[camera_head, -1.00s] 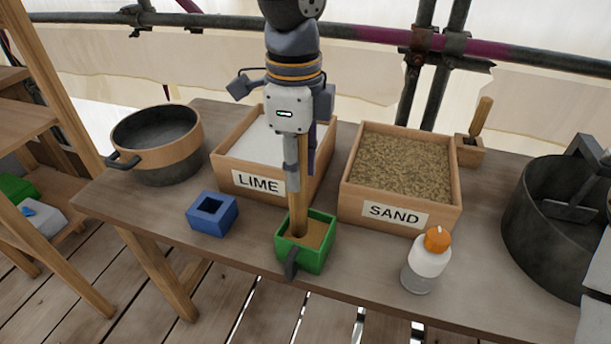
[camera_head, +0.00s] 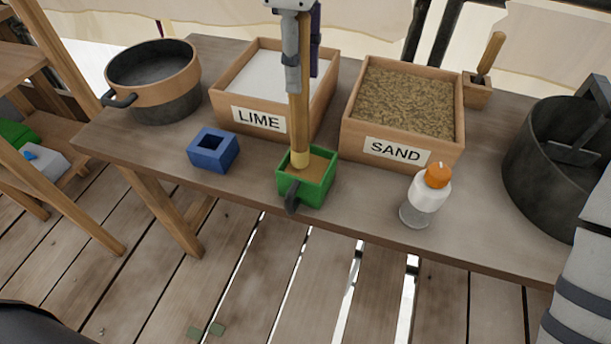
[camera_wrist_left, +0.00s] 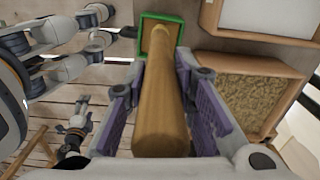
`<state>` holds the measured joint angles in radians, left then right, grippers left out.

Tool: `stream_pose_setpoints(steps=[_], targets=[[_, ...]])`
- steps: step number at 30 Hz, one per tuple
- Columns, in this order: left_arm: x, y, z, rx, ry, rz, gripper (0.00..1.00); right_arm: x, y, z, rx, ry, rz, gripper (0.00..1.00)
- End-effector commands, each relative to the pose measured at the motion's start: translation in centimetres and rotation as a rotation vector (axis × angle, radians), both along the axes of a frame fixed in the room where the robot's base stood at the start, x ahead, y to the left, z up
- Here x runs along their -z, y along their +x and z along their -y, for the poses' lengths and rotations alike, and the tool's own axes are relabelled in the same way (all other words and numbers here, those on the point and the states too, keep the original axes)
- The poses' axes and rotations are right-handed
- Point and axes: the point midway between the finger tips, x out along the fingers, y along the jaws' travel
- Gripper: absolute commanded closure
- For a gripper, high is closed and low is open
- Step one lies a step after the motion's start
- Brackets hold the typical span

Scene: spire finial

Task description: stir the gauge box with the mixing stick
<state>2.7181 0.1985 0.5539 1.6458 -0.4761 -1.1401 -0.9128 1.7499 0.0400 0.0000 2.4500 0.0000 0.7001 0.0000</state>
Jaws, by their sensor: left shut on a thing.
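The mixing stick (camera_head: 299,125) is a round wooden rod, held upright with its paler lower end over or in the green gauge box (camera_head: 320,193). The box holds a sandy brown mix and has a dark handle at its front. Whether the tip touches the mix is hard to tell. My left gripper (camera_head: 303,75) is shut on the stick's upper part, above the box. In the left wrist view the stick (camera_wrist_left: 160,105) runs between the purple-padded fingers towards the gauge box (camera_wrist_left: 147,18).
A blue block with a square hole (camera_head: 213,152) stands left of the box. The LIME crate (camera_head: 291,127) and SAND crate (camera_head: 363,145) stand behind. A white bottle with an orange cap (camera_head: 425,195) is at right. A pan (camera_head: 160,92) and a dark bucket (camera_head: 540,180) stand at the sides.

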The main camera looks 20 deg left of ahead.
Motion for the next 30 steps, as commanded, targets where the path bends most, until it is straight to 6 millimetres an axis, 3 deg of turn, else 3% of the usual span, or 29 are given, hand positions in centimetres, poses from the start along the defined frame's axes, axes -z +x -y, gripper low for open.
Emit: stream_pose_setpoints(steps=[15, 30], targets=[[-5.2, 0.0, 0.0, 0.000, -0.001, 0.002, 1.00, 0.0, 0.0, 0.0, 0.000, 0.000, 0.000, 0.30], [-5.6, 0.0, 0.0, 0.000, -0.001, 0.001, 1.00, 0.0, 0.0, 0.0, 0.000, 0.000, 0.000, 0.30]])
